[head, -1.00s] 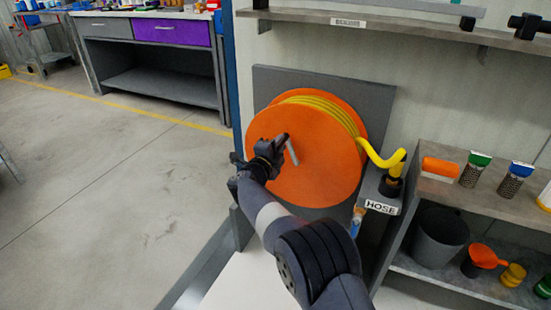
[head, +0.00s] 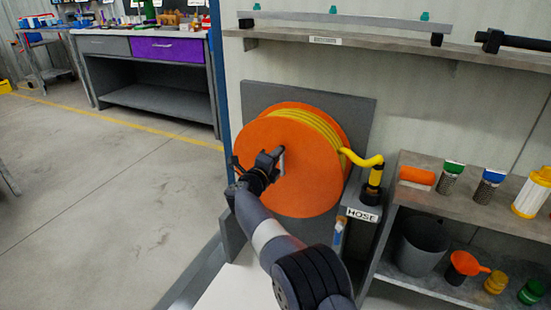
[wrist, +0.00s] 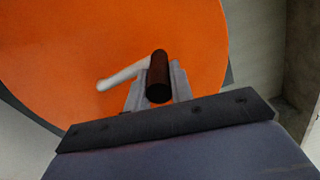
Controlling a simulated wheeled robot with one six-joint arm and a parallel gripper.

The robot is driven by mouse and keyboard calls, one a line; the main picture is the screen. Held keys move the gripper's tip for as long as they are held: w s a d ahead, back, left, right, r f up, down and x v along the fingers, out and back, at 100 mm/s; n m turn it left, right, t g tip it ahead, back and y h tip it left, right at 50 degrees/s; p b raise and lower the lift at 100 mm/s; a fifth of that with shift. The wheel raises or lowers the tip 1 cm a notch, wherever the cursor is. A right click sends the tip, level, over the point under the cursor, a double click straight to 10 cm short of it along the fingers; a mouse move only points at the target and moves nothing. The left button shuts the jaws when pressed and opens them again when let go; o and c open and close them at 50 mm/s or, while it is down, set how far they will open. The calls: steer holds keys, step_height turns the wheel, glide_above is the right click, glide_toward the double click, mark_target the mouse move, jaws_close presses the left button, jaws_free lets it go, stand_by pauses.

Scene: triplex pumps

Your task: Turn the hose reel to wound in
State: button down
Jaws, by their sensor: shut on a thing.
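The hose reel (head: 308,190) has an orange disc face with yellow hose wound behind it, mounted on a grey back panel. It also fills much of the wrist view (wrist: 60,45). A short light-grey crank arm (wrist: 122,75) on its face carries a dark handle (wrist: 158,80). My gripper (head: 272,160) is at the front of the disc, left of its middle, shut on the handle. In the wrist view the handle sits between the two fingers (wrist: 157,90). The yellow hose end (head: 362,160) runs right from the reel to a black and yellow fitting above the HOSE label.
A shelf unit (head: 455,205) at right holds filters, an orange cylinder, a grey bucket and an orange funnel. A wall shelf (head: 400,53) runs above the reel. A workbench (head: 148,75) with a purple drawer stands back left. The floor at left is clear.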

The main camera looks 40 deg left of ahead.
steer(key=c, duration=1.3)
jaws_free()
steer(key=shift+o, duration=0.2)
steer(key=shift+s, duration=0.15)
steer(key=p+v, duration=0.2)
steer(key=v, duration=0.8)
steer(key=shift+s, duration=0.3)
steer(key=shift+w, duration=0.15)
steer(key=b+x, duration=0.2)
steer(key=x, duration=0.8)
steer(key=shift+w, duration=0.3)
steer(key=shift+s, duration=0.15)
